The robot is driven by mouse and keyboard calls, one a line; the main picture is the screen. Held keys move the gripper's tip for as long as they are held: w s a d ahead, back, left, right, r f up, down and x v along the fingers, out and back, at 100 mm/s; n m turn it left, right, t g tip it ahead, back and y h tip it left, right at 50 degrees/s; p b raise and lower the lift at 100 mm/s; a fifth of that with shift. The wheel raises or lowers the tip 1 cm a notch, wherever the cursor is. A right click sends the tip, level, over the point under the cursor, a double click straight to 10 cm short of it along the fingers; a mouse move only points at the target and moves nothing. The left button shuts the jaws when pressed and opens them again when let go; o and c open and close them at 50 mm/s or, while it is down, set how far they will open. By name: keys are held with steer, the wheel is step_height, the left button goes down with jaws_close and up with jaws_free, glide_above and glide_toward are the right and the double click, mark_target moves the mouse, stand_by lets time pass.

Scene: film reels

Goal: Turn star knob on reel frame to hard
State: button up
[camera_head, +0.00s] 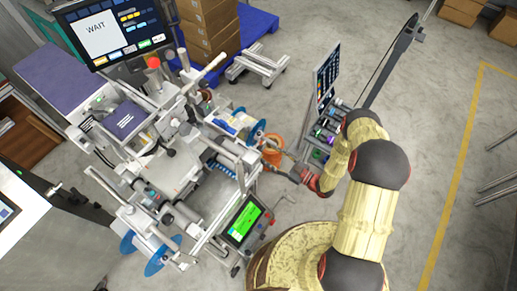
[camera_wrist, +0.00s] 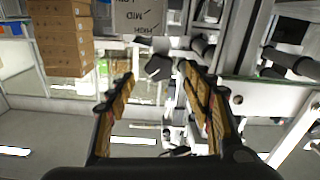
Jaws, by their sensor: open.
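A dark knob (camera_wrist: 158,67) shows in the wrist view, just beyond and between my fingertips. A pale plate (camera_wrist: 140,18) with the words HIGH and MID, upside down in the picture, is right above it. My gripper (camera_wrist: 157,76) is open, with one finger on each side of the knob's line; I cannot tell whether either finger touches it. In the head view my gripper (camera_head: 284,167) points left at the right side of the reel frame (camera_head: 245,160), close to an orange part (camera_head: 272,150). The knob cannot be made out there.
A green-screened panel (camera_head: 243,221) stands just below my gripper in the head view. A tilted panel with coloured buttons (camera_head: 326,75) stands above right. Boxes (camera_head: 208,25) are stacked at the back.

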mark_target(262, 150)
steer(key=shift+x, duration=3.1)
steer(key=shift+c, duration=0.8)
steer(key=c, duration=1)
